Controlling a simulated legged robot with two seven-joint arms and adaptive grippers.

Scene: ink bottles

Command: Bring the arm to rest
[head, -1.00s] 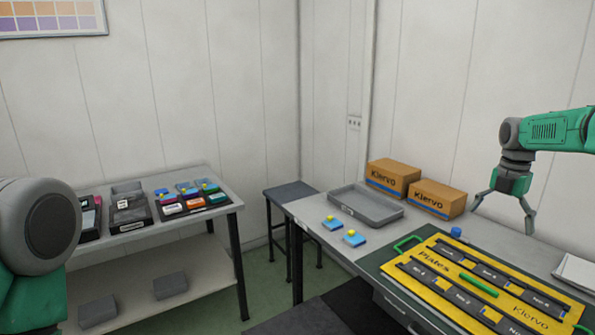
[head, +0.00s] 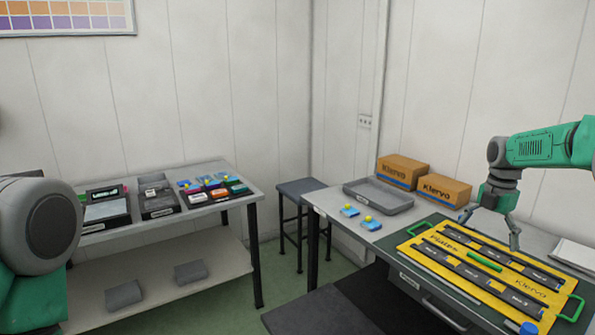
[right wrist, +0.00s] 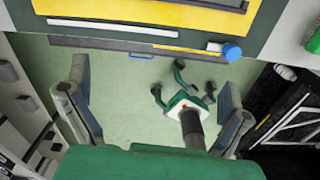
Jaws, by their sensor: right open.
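My right gripper (head: 494,228) is open and empty in the head view, fingers pointing down, in front of the right cardboard box and over the back part of the yellow plate board (head: 420,244).
Two cardboard boxes (head: 402,171) and a grey tray (head: 378,204) stand at the back of the right table. A blue round thing (head: 528,328) sits by the board's near edge. A left table (head: 236,200) holds bins.

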